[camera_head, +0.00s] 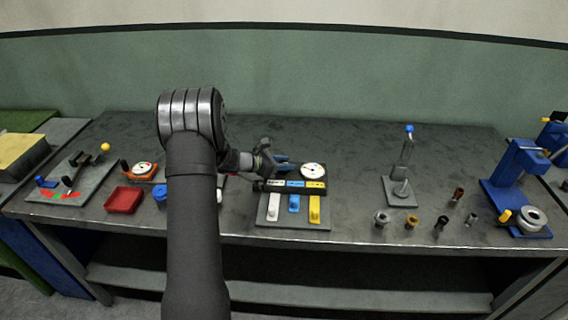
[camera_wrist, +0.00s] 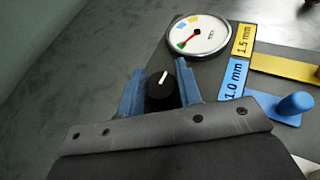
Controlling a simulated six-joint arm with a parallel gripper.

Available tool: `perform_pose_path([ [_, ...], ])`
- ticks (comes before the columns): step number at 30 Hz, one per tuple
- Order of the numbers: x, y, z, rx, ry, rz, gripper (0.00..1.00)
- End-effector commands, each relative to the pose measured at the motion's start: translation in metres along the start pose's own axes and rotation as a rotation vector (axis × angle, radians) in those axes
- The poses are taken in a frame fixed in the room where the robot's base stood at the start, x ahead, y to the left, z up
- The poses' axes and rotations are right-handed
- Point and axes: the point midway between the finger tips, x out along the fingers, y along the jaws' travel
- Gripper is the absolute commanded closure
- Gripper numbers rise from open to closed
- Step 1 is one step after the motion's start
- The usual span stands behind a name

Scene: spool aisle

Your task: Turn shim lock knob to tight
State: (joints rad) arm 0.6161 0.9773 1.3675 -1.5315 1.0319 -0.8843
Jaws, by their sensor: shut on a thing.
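A black round knob (camera_wrist: 163,92) with a white pointer line sits between the blue fingers of my gripper (camera_wrist: 160,88) in the wrist view. The fingers are shut on its two sides. The pointer line leans slightly right of straight up in that view. In the head view my gripper (camera_head: 283,166) reaches to the back left of the shim board (camera_head: 268,218), and the knob is hidden there. A round white dial gauge (camera_wrist: 198,36) with a red and green needle is beyond the knob; it also shows in the head view (camera_head: 312,171). No tight marking is readable.
White, blue (camera_head: 294,203) and yellow (camera_head: 314,210) shim strips lie on the board, with 1.0 mm (camera_wrist: 234,78) and 1.5 mm (camera_wrist: 244,40) labels. A red tray (camera_head: 124,200) is left of my arm. Several small cylinders and a blue press (camera_head: 519,175) stand right.

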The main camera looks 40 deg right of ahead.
Motion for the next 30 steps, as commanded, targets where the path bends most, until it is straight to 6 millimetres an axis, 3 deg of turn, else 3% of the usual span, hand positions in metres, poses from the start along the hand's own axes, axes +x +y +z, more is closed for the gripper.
perform_pose_path([
  [30,-0.0001,-0.0013,-0.0011,0.337,0.001,-0.812,0.91],
])
